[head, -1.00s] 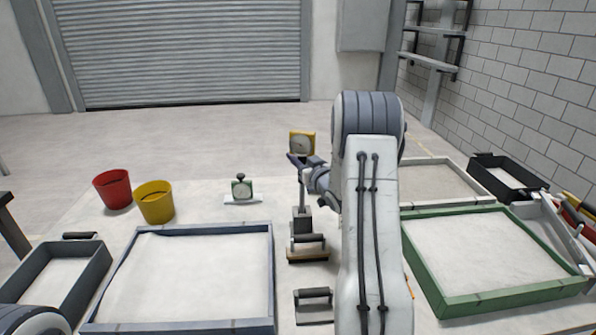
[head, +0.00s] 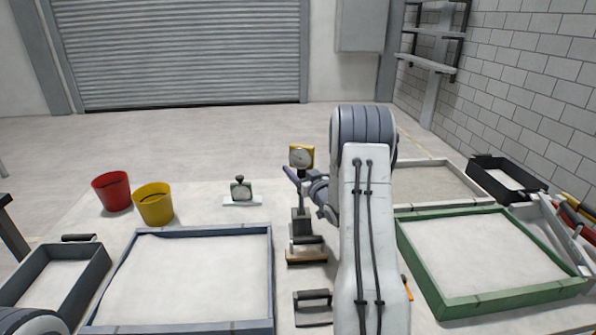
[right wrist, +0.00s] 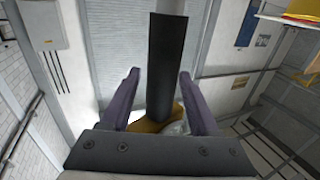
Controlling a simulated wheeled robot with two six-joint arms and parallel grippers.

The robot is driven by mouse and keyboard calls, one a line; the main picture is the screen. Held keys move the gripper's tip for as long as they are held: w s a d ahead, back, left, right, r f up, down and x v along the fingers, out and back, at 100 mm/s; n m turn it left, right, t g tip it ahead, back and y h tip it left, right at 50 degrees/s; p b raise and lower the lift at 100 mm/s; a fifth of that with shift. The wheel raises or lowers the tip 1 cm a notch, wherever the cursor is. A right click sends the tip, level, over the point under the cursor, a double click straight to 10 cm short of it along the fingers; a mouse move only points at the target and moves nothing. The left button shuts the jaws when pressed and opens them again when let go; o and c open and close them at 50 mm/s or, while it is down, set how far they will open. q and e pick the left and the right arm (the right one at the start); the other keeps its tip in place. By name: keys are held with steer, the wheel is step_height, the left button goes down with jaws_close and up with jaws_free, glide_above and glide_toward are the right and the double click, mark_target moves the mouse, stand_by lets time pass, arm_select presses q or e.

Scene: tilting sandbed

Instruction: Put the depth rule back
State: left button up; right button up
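The depth rule (head: 302,157) appears to be the upright tool with a yellow-framed round dial on top and a dark shaft. My right gripper (head: 298,174) is just below the dial, its purple fingers on either side of the shaft. In the right wrist view, the dark shaft (right wrist: 165,70) runs between the fingers of my right gripper (right wrist: 160,80), with the yellow dial housing (right wrist: 150,126) behind. A dark block (head: 301,222) stands under the shaft; whether the shaft's foot touches it is unclear. My left gripper is out of view.
A blue-framed sand tray (head: 272,285) lies left and a green-framed one (head: 500,300) right. A dark-handled float (head: 314,298) lies in front of the block. Red (head: 112,192) and yellow (head: 155,206) buckets stand at left.

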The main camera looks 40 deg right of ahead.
steer(key=s+a+b, duration=0.2)
steer(key=s, duration=1)
steer(key=w+a+f+n+g+y, duration=0.1)
steer(key=w+a+g, duration=0.15)
steer(key=a, duration=0.55)
steer(key=w+a+f+n+g+y, duration=0.1)
steer(key=w+a+n+g, duration=0.15)
steer(key=a, duration=0.55)
steer(key=s+a+f+n+g+y, duration=0.1)
steer(key=s+a+g, duration=0.15)
steer(key=a, duration=0.55)
steer(key=s+a+f+g+y, duration=0.1)
steer(key=s+a+g, duration=0.1)
steer(key=s+a, duration=0.35)
steer(key=s+a+r+n+g+p, duration=0.1)
steer(key=s+a+g, duration=0.3)
steer(key=s, duration=0.8)
steer(key=s+a+r+n+g+p, duration=0.1)
steer(key=s+a+r+n+g, duration=0.1)
steer(key=s+a, duration=0.6)
steer(key=shift+s+r+n+g+p, duration=0.35)
steer(key=shift+s+n+g, duration=0.6)
steer(key=shift+s, duration=0.95)
